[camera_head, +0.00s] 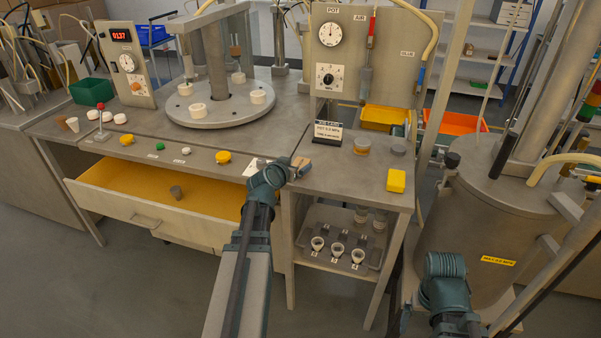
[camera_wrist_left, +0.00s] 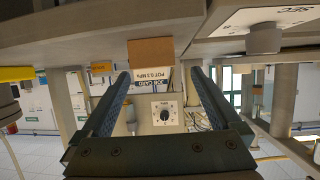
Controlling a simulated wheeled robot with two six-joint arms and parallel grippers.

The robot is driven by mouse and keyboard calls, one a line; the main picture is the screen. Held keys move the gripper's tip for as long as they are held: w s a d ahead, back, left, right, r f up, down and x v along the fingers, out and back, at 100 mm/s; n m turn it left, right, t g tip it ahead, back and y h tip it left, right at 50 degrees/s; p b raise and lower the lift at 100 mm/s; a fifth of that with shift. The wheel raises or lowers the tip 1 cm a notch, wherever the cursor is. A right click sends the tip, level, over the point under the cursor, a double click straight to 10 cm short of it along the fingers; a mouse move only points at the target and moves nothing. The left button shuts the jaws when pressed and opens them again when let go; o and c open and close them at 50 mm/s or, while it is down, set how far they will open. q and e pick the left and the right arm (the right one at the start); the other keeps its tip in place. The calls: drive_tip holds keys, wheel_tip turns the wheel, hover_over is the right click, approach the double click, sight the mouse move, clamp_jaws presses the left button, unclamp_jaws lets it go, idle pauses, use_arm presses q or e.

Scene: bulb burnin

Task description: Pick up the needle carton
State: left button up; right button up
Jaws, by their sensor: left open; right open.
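A small brown block (camera_head: 303,163), which I take to be the needle carton, sits at the front of the bench, left of the job card. It also shows in the left wrist view (camera_wrist_left: 150,52), ahead of and between the finger lines. My left gripper (camera_head: 296,170) is open, close in front of the carton at bench height. Its two fingers show in the left wrist view (camera_wrist_left: 158,90) with nothing held between them. Whether they overlap the carton's sides is hard to tell. My right wrist shows low at the right; its gripper is hidden.
A yellow box (camera_head: 396,180) lies at the bench's right front corner. Amber and grey round items (camera_head: 362,145) stand farther back. An open yellow-lined drawer (camera_head: 150,190) juts out at left. A shelf (camera_head: 334,250) with cups is below.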

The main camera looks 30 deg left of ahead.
sight(302, 162)
use_arm(q)
drive_tip(key=shift+d+b+x, duration=0.15)
drive_tip(key=shift+b+x, duration=0.45)
drive_tip(key=shift+x, duration=0.8)
drive_tip(key=shift+d+b+x, duration=0.15)
drive_tip(key=shift+b+x, duration=0.4)
drive_tip(key=shift+x, duration=0.85)
use_arm(e)
wheel_tip(302, 162, down, 2)
drive_tip(key=shift+f, duration=0.2)
use_arm(q)
drive_tip(key=shift+s, duration=0.1)
drive_tip(key=c, duration=1.4)
drive_tip(key=shift+c, duration=0.2)
use_arm(e)
drive_tip(key=shift+r, duration=0.1)
